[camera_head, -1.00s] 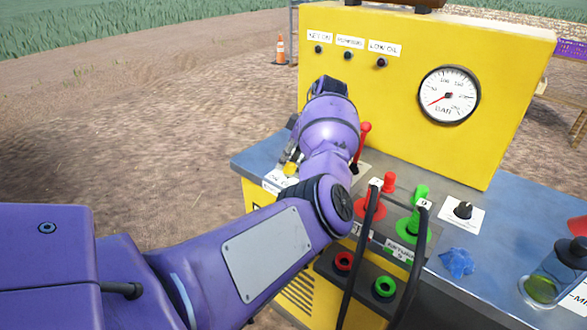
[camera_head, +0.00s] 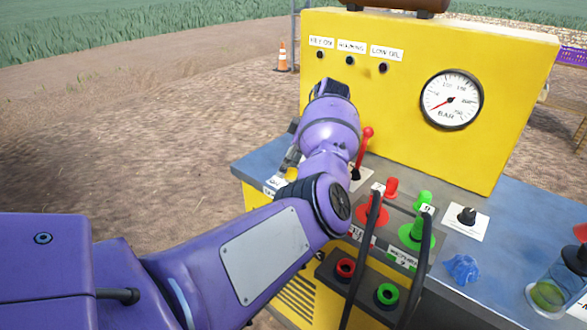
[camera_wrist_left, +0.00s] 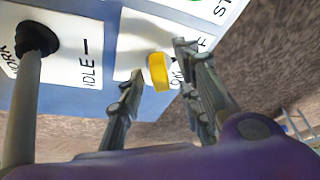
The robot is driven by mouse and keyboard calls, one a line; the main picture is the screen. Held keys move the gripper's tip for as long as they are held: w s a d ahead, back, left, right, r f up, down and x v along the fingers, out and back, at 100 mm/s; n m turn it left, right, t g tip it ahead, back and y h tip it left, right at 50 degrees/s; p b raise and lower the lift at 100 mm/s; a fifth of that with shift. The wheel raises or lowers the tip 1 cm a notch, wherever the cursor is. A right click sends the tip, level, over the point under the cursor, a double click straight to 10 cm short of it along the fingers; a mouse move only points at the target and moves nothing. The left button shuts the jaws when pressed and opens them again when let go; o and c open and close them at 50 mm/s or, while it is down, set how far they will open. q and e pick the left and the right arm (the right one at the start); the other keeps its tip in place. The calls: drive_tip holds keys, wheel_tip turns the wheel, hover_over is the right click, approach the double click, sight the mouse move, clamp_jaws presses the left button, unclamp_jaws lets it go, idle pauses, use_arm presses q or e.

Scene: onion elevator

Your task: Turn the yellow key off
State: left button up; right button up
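The yellow key (camera_wrist_left: 159,72) stands on a white label plate on the blue panel, near the "ON" marking in the left wrist view. My left gripper (camera_wrist_left: 160,62) has its two dark fingers apart, one on each side of the key. A small gap shows between the key and the left finger; the right finger is very close, and I cannot tell whether it touches. In the head view, my left gripper (camera_head: 288,160) is at the panel's left end, mostly hidden by my purple wrist, with a bit of yellow below it. My right gripper is not in view.
A lever (camera_wrist_left: 28,60) with a black base stands left of the key, by the "IDLE" label. A red lever (camera_head: 365,140), red and green buttons, a black knob (camera_head: 467,215) and a blue crumpled cloth (camera_head: 462,268) lie right of my arm. The yellow gauge panel (camera_head: 410,130) rises behind.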

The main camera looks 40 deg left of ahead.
use_arm(q)
drive_tip(key=v, duration=1.2)
drive_tip(key=shift+f, duration=0.1)
idle(0.4)
